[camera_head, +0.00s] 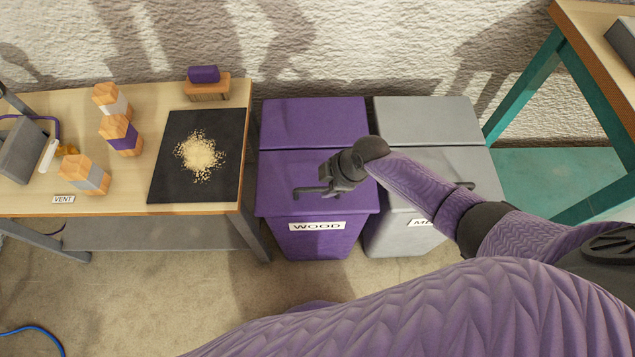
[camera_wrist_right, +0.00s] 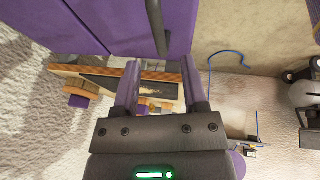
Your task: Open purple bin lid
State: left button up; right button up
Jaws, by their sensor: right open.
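The purple bin (camera_head: 315,232), labelled WOOD, stands on the floor in the middle of the head view. Its purple lid (camera_head: 285,170) lies closed on top. A dark bar handle (camera_head: 303,193) sits on the lid near its front edge; it also shows as a dark bar (camera_wrist_right: 157,25) in the right wrist view. My right gripper (camera_head: 326,182) is over the front of the lid, close to the handle. In the wrist view its two fingers (camera_wrist_right: 159,78) are apart, with the handle just beyond their tips. Contact cannot be told. My left gripper is out of view.
A grey bin (camera_head: 425,118) stands close on the right. A wooden table (camera_head: 130,199) on the left holds a black mat (camera_head: 168,180) with sawdust, several block stacks and a small bench (camera_head: 208,90). A teal-legged table (camera_head: 525,85) stands far right. The floor in front is clear.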

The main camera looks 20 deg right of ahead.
aim_at(317, 189)
jog(key=b+x, duration=0.2)
jog(key=x, duration=0.2)
jog(key=shift+d+f, duration=0.1)
jog(key=shift+f, duration=0.05)
jog(key=shift+w+a+f, duration=0.15)
jog(key=shift+a+f, duration=0.05)
jog(key=shift+f, duration=0.1)
jog(key=shift+r, duration=0.1)
jog(key=shift+c, duration=0.6)
grip_shut()
